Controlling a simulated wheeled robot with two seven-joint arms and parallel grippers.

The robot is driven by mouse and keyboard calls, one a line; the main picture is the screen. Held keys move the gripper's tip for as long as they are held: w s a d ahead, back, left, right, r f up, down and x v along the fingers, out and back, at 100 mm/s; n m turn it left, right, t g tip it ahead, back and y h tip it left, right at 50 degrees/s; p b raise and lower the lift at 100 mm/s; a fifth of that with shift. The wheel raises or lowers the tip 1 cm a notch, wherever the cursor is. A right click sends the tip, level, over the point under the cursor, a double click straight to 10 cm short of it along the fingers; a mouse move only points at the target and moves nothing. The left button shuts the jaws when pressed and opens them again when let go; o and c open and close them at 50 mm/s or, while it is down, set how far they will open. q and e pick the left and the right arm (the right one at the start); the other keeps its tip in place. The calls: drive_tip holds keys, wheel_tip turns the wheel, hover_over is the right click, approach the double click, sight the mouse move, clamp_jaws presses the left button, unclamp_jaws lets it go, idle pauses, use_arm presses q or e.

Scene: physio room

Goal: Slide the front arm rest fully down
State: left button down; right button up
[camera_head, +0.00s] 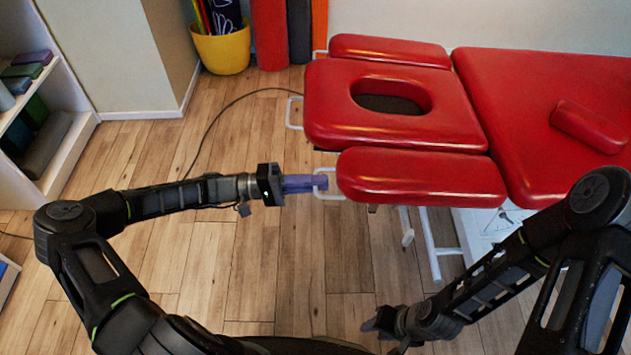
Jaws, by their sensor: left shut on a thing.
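The red treatment table has a face-hole section (345,115) with a padded arm rest on each side. The front arm rest (420,178) is the red pad nearest me, and its top looks about level with the section beside it. A white wire handle (329,184) sticks out from its left end. My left gripper (318,184) is shut on this handle, with its purple fingers reaching it from the left. My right gripper (372,324) hangs low over the floor at the bottom, apart from the table; its fingers are too small and dark to read.
The back arm rest (390,50) lies beyond the face hole. A red bolster (588,126) lies on the main table top (545,85). White table legs (430,245) stand below. A shelf (40,110) and yellow pot (222,48) stand at left. Wooden floor is free between.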

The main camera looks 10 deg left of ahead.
use_arm(q)
drive_tip(key=shift+f, duration=0.15)
wheel_tip(320, 180, down, 16)
drive_tip(key=a+b, duration=0.1)
drive_tip(key=b, duration=1)
drive_tip(key=shift+s+a+f, duration=0.15)
drive_tip(key=shift+s+a, duration=0.15)
drive_tip(key=shift+a, duration=0.05)
drive_tip(key=c, duration=1.9)
unclamp_jaws()
drive_tip(key=shift+c, duration=0.2)
drive_tip(key=o, duration=0.4)
drive_tip(key=shift+v, duration=3.9)
